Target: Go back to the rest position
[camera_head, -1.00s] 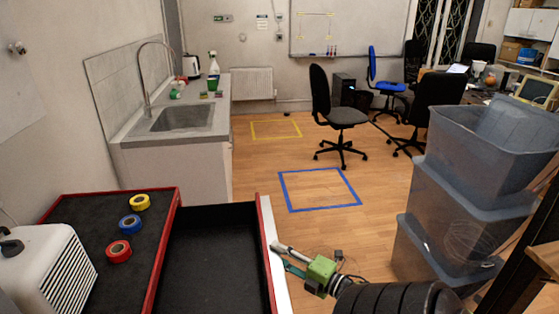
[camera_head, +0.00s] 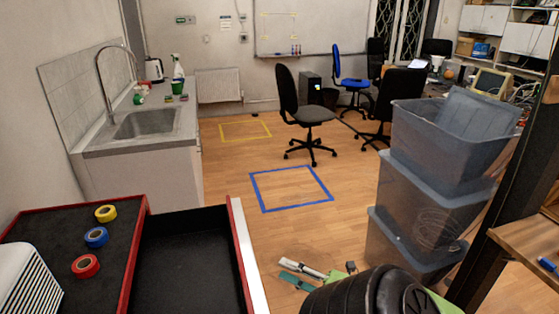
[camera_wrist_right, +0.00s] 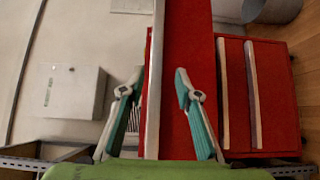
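My right gripper (camera_head: 292,274) shows at the bottom centre of the head view, partly behind my own dark arm link. It is to the right of the red-edged tool trolley (camera_head: 240,255), apart from it. In the right wrist view the gripper (camera_wrist_right: 160,74) has its two white and teal fingers spread apart with nothing held between them. My left gripper is not in the head view.
Yellow (camera_head: 106,213), blue (camera_head: 96,237) and red (camera_head: 86,266) tape rolls lie on the trolley's left part. Stacked clear bins (camera_head: 425,205) stand at right beside a dark post (camera_head: 505,170). Open floor with a blue taped square (camera_head: 290,189) lies ahead.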

